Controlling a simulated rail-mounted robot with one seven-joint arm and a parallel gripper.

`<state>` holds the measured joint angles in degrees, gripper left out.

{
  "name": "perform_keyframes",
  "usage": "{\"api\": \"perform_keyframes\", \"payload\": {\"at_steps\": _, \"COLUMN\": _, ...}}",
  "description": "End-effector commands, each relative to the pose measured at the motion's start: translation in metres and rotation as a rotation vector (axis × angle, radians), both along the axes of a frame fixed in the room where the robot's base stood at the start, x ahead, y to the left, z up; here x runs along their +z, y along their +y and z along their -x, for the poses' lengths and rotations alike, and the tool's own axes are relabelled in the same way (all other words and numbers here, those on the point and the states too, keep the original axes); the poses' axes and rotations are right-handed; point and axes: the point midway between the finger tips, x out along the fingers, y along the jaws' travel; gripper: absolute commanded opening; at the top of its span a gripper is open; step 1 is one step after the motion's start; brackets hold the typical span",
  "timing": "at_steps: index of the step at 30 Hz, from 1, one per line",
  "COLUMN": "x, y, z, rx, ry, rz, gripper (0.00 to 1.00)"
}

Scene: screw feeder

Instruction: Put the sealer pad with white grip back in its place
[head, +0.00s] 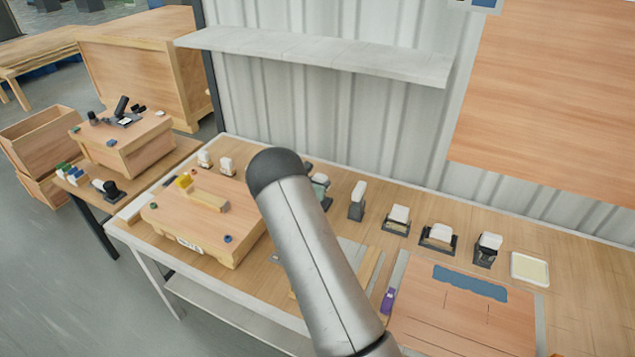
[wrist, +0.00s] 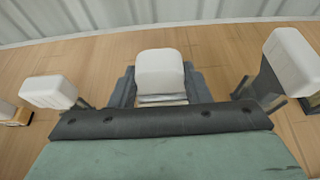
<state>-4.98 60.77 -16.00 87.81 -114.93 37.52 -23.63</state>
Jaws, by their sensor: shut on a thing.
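The white grip (wrist: 159,67) of the sealer pad is at the centre of the wrist view, a rounded white block over a pale strip. My gripper (wrist: 159,88) has grey fingers on either side of it and is shut on it. The green and dark hand body covers the bottom of that view and hides what is below. In the head view my arm hides most of the gripper; a small white and teal patch (head: 320,179) shows just right of the arm's rounded joint. Whether the pad touches a holder cannot be seen.
Other white-topped pieces in dark stands flank it, on the left (wrist: 48,92) and right (wrist: 290,62). More stand along the bench back (head: 397,217), (head: 438,235), (head: 488,245). A wooden box (head: 210,240) is left of my arm; a shelf (head: 320,52) hangs above.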

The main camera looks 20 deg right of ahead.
Motion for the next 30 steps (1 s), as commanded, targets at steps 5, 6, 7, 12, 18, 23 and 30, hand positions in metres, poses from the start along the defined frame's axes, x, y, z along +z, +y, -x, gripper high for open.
{"api": "perform_keyframes", "payload": {"at_steps": 5, "x": 0.001, "y": 0.000, "z": 0.000, "rx": 0.001, "ry": -0.001, "rz": 0.001, "gripper": 0.07}}
{"api": "perform_keyframes", "payload": {"at_steps": 6, "x": 0.000, "y": 0.000, "z": 0.000, "rx": 0.001, "ry": -0.001, "rz": 0.001, "gripper": 0.07}}
{"api": "perform_keyframes", "payload": {"at_steps": 7, "x": 0.000, "y": 0.000, "z": 0.000, "rx": 0.001, "ry": -0.002, "rz": 0.001, "gripper": 0.07}}
{"api": "perform_keyframes", "payload": {"at_steps": 12, "x": -0.001, "y": 0.001, "z": 0.000, "rx": 0.002, "ry": -0.004, "rz": 0.001, "gripper": 0.07}}
{"api": "perform_keyframes", "payload": {"at_steps": 18, "x": -0.019, "y": 0.001, "z": 0.000, "rx": 0.003, "ry": -0.002, "rz": 0.001, "gripper": 0.07}}
{"api": "perform_keyframes", "payload": {"at_steps": 23, "x": -0.035, "y": 0.001, "z": 0.000, "rx": 0.003, "ry": -0.003, "rz": 0.002, "gripper": 0.07}}
{"api": "perform_keyframes", "payload": {"at_steps": 30, "x": -0.044, "y": 0.001, "z": 0.000, "rx": 0.002, "ry": -0.004, "rz": 0.001, "gripper": 0.07}}
